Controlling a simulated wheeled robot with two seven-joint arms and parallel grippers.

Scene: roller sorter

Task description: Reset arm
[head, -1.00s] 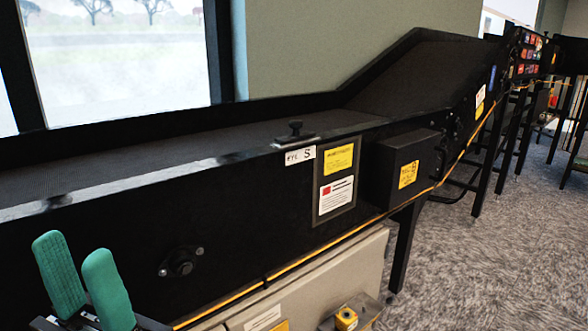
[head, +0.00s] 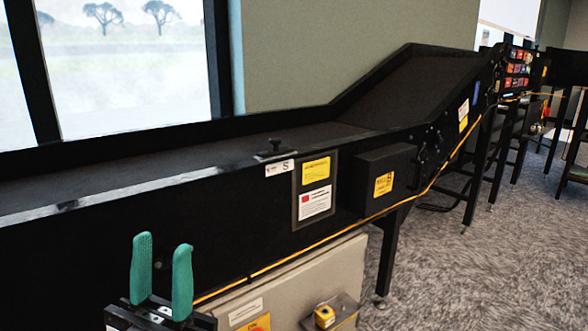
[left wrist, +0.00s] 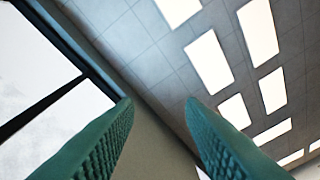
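My left gripper (head: 162,272) stands at the lower left of the head view, with its two green fingers pointing up. The fingers are apart with nothing between them. It is in front of the black side of the conveyor (head: 120,245). In the left wrist view the same green fingers (left wrist: 155,135) are spread, with the ceiling, wall and window beyond them. My right gripper is not in view.
The conveyor runs from the left and rises to an incline (head: 420,90). A black box (head: 388,175) juts from its side, with a yellow cable below. Carpet (head: 480,270) is clear at right.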

